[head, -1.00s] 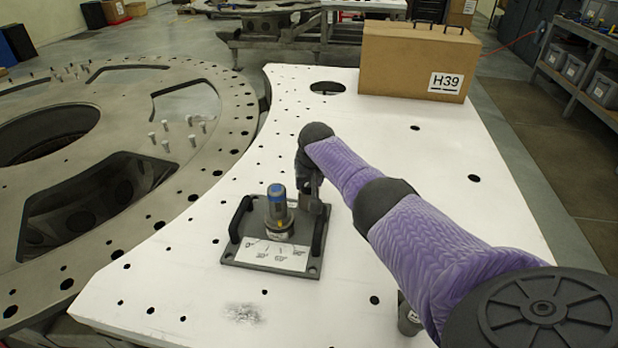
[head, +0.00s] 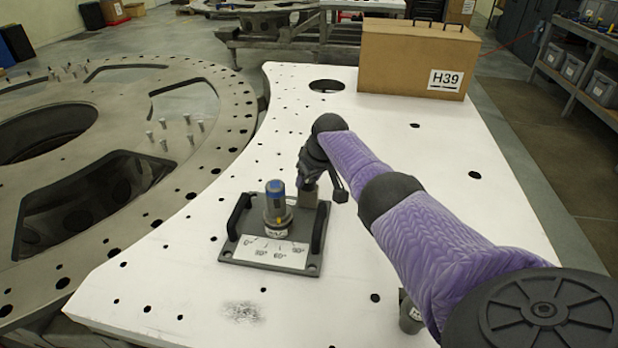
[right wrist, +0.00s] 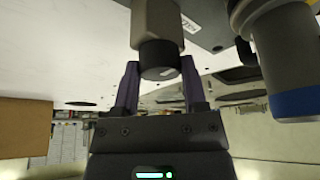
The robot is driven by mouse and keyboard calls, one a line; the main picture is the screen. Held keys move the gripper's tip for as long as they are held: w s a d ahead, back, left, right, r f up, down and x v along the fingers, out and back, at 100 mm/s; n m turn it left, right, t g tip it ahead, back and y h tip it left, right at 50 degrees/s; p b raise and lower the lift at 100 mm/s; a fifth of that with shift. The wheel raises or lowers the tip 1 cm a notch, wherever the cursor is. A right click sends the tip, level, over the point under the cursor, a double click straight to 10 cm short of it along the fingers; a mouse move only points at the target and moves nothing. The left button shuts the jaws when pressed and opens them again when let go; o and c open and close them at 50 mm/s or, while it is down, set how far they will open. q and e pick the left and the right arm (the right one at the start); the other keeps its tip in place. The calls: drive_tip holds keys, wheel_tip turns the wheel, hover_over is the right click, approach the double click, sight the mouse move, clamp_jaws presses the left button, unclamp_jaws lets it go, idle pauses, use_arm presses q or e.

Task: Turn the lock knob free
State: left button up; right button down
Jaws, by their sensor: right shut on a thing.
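A grey lock fixture plate (head: 312,268) lies on the white table, with two dark upright handles, an angle scale label (head: 270,252) and a blue-topped grey cylinder (head: 276,208) standing on it. A grey block (head: 309,197) stands at its far right corner. In the right wrist view, a dark round knob (right wrist: 159,58) sticks out from this grey block (right wrist: 157,22). My right gripper (right wrist: 160,88) has one finger on each side of the knob and is shut on it. In the head view my right gripper (head: 311,180) hides the knob. The blue-topped cylinder (right wrist: 290,70) is beside it.
A cardboard box (head: 405,60) marked H39 stands at the table's far edge. A large grey ring plate (head: 225,120) with upright pins lies to the left. The white table (head: 440,200) is clear to the right of my arm.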

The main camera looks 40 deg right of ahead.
use_arm(q)
drive_tip(key=shift+a, duration=0.1)
use_arm(e)
drive_tip(key=shift+c, duration=0.7)
unclamp_jaws()
use_arm(q)
drive_tip(key=shift+a, duration=0.3)
use_arm(e)
drive_tip(key=shift+r, duration=0.3)
use_arm(q)
drive_tip(key=r+p, duration=0.3)
drive_tip(key=d+r+p, duration=0.1)
drive_tip(key=r+p, duration=0.1)
drive_tip(key=shift+w+r, duration=0.25)
use_arm(e)
drive_tip(key=v, duration=0.9)
drive_tip(key=shift+r, duration=0.15)
